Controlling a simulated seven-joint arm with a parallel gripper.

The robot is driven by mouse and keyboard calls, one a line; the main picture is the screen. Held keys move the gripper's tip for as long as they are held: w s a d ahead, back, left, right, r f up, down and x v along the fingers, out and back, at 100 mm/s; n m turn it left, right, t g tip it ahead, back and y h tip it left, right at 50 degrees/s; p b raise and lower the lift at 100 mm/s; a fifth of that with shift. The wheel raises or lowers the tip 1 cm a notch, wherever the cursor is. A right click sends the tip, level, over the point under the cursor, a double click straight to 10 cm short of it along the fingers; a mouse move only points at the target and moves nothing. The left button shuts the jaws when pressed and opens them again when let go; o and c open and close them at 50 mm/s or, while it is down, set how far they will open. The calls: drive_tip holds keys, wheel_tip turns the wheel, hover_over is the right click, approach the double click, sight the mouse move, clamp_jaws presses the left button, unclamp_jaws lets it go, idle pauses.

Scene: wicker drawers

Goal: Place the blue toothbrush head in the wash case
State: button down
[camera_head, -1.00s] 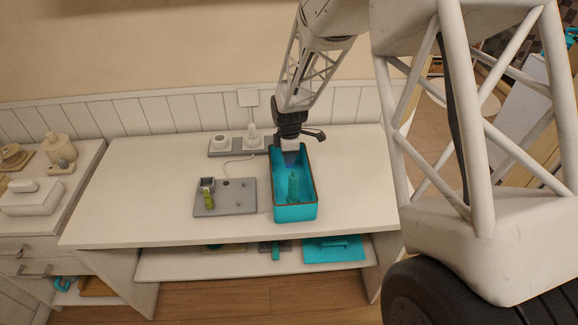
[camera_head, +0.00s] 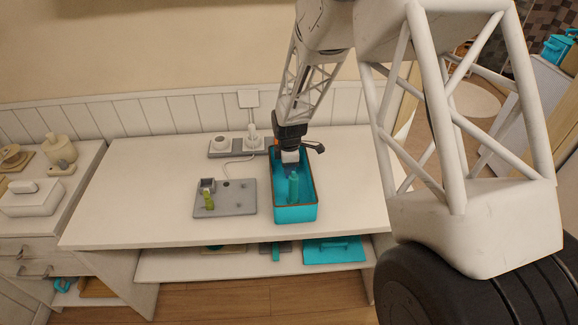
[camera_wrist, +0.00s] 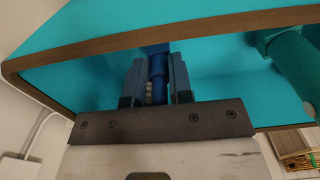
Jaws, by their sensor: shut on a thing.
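The wash case is an open teal box (camera_head: 296,213) with a brown rim on the white table. Its rim and inner wall fill much of the wrist view (camera_wrist: 200,28). My gripper (camera_head: 290,160) is over the back part of the case, with its fingers pointing down inside the rim. In the wrist view my gripper (camera_wrist: 157,85) is shut on the blue toothbrush head (camera_wrist: 158,65), a dark blue piece between the two fingers. The head's lower end is hidden, so I cannot tell whether it touches the case floor.
A teal bottle-like object (camera_head: 294,186) stands inside the case, also in the wrist view (camera_wrist: 296,65). A grey board (camera_head: 225,199) with a green item (camera_head: 209,201) lies left of the case. A power strip (camera_head: 235,145) is behind. The table's left side is clear.

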drive_tip(key=shift+f, duration=0.15)
drive_tip(key=c, duration=1)
unclamp_jaws()
drive_tip(key=shift+r, duration=0.2)
drive_tip(key=shift+r, duration=6)
